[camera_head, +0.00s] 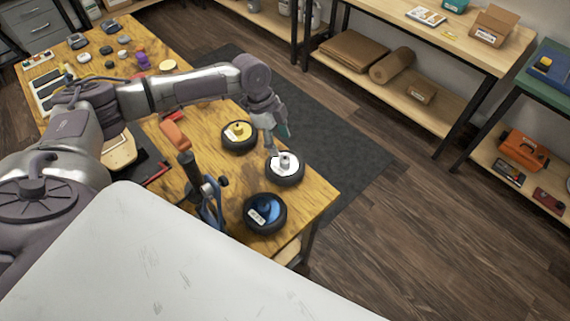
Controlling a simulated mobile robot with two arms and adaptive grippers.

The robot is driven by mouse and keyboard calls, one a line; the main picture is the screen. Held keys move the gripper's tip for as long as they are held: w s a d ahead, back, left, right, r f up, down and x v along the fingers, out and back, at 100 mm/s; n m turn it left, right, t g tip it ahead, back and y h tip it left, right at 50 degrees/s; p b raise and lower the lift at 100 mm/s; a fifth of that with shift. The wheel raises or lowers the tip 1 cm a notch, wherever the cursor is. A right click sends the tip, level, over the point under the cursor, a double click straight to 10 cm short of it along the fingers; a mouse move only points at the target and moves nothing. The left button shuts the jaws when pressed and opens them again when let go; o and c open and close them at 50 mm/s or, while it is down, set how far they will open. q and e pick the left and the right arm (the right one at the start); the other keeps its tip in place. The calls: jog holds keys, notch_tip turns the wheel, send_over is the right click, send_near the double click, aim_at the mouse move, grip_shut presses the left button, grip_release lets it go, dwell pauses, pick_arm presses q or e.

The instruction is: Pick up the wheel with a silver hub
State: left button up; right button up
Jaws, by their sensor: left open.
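Three wheels with black tyres sit near the right end of the wooden table. The wheel with a silver-white hub (285,169) lies in the middle of the three. A wheel with a yellow hub (239,135) lies behind it, and a wheel with a blue hub (264,213) lies in front of it. My left gripper (275,145) points down just above the rear left part of the silver-hub wheel. It is open, with nothing seen between its fingers. Whether a fingertip touches the wheel I cannot tell. My right gripper is not in view.
Small parts and trays lie on the table's far left. Shelving with a cardboard roll (391,65) stands behind, across a dark mat (330,130).

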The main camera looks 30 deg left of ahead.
aim_at(285, 158)
pick_arm(q)
jog(key=x, duration=0.1)
jog(key=p+x, duration=0.1)
jog(key=x, duration=0.1)
jog(key=shift+a+f, duration=0.2)
jog(key=x, duration=0.2)
jog(key=shift+f+p, duration=0.3)
jog(key=shift+d+f, duration=0.1)
jog(key=shift+f, duration=0.4)
jog(key=c, duration=0.8)
grip_shut()
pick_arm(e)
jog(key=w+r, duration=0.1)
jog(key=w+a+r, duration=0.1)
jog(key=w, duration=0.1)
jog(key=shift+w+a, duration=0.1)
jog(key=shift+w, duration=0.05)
